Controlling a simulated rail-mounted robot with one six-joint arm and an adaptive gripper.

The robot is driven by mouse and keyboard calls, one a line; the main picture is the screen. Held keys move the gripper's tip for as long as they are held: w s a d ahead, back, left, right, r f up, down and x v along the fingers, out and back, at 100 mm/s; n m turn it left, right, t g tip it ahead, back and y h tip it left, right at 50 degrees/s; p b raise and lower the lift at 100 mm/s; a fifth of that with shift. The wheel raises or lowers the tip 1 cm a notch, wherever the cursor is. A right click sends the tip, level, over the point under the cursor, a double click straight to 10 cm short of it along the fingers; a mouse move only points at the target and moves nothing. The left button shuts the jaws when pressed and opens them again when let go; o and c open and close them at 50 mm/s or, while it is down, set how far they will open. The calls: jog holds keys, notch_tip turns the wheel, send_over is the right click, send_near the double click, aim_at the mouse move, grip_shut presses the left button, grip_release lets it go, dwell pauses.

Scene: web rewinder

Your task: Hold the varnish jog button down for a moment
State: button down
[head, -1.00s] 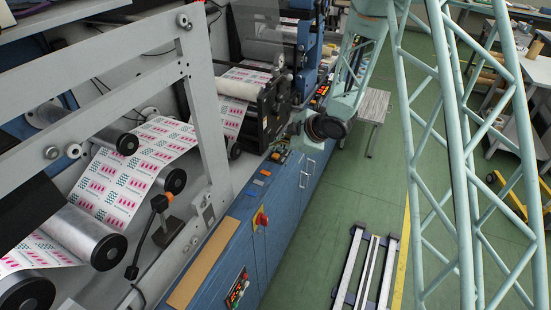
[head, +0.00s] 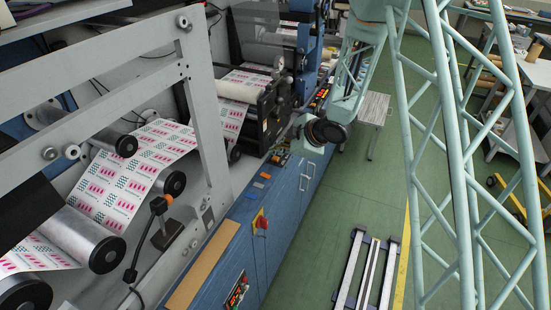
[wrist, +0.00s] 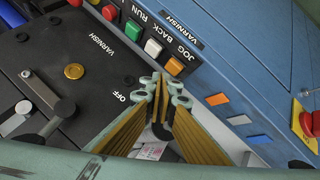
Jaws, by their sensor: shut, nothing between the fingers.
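In the wrist view a row of small square buttons runs beside the labels JOG, BACK and RUN, with a black VARNISH plate (wrist: 212,38) along it. The orange-red button (wrist: 174,66) is nearest the word JOG, and a white button (wrist: 152,47) sits beside it. My gripper (wrist: 165,92) is shut and empty. Its tips are just below the orange-red button in the picture; I cannot tell whether they touch the panel. In the head view my wrist (head: 325,130) hangs over the machine's front edge, and the buttons there are too small to tell apart.
A red stop knob (wrist: 308,122) is at the right. A dark plate with a brass knob (wrist: 74,71) lies left.

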aim_at(276, 159)
jog(key=shift+f+b, duration=0.8)
jog(key=shift+f, duration=0.15)
dwell(2.0)
jog(key=shift+r, duration=0.15)
dwell(2.6)
jog(key=shift+r+p, duration=0.65)
jog(key=shift+r, duration=0.15)
jog(key=shift+r, duration=0.1)
jog(key=shift+r+p, duration=1.85)
jog(key=shift+r, duration=0.55)
